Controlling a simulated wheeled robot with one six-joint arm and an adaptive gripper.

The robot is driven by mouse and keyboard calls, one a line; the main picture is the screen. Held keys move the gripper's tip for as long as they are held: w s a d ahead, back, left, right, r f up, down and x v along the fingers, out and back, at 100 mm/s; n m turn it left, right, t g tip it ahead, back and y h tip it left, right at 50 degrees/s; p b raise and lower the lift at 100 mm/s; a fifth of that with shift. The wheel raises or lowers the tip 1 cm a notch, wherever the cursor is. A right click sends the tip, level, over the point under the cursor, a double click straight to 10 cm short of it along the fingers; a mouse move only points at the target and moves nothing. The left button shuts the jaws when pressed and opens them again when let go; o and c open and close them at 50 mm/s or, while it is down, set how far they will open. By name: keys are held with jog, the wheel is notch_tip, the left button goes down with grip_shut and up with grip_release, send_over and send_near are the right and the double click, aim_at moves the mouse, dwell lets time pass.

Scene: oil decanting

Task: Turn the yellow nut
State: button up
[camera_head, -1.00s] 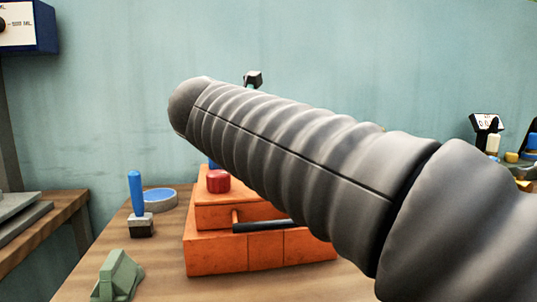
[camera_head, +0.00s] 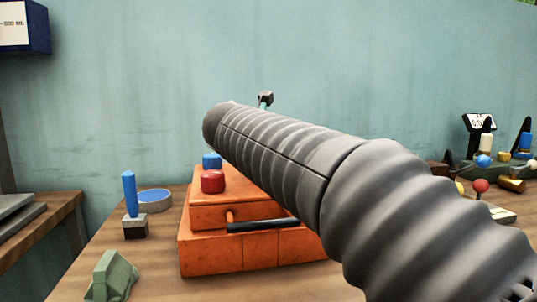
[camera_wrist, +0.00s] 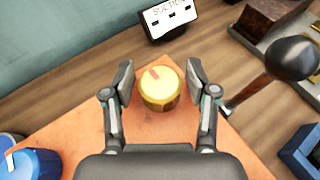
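The yellow nut (camera_wrist: 160,95) is a round knob with a red mark on its top. In the wrist view it sits on the orange box top (camera_wrist: 75,142). My gripper (camera_wrist: 160,77) is open, with one finger on each side of the nut. A gap shows between the nut and each finger, so neither seems to touch it. In the head view my arm hides the nut and the gripper's fingers. The orange box also shows there (camera_head: 205,255), with a red knob (camera_head: 212,182) and a blue knob (camera_head: 211,160).
A black handle (camera_head: 262,225) sticks out at the box front. A blue-handled tool (camera_head: 130,195), a round blue-topped dish (camera_head: 155,200) and a green block (camera_head: 112,277) stand left. In the wrist view, a black ball-topped lever (camera_wrist: 292,58) is right and a sign (camera_wrist: 168,18) behind.

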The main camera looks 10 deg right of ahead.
jog(key=c, duration=0.7)
jog(key=shift+p, duration=0.3)
jog(key=shift+w+a+m+g+h+p, duration=0.1)
jog(key=shift+m+g+h+p, duration=0.3)
jog(key=shift+m+g+h, duration=2.3)
jog(key=shift+m+g, duration=0.6)
jog(key=shift+m, duration=0.3)
jog(key=o, duration=1.1)
jog(key=shift+o, duration=0.2)
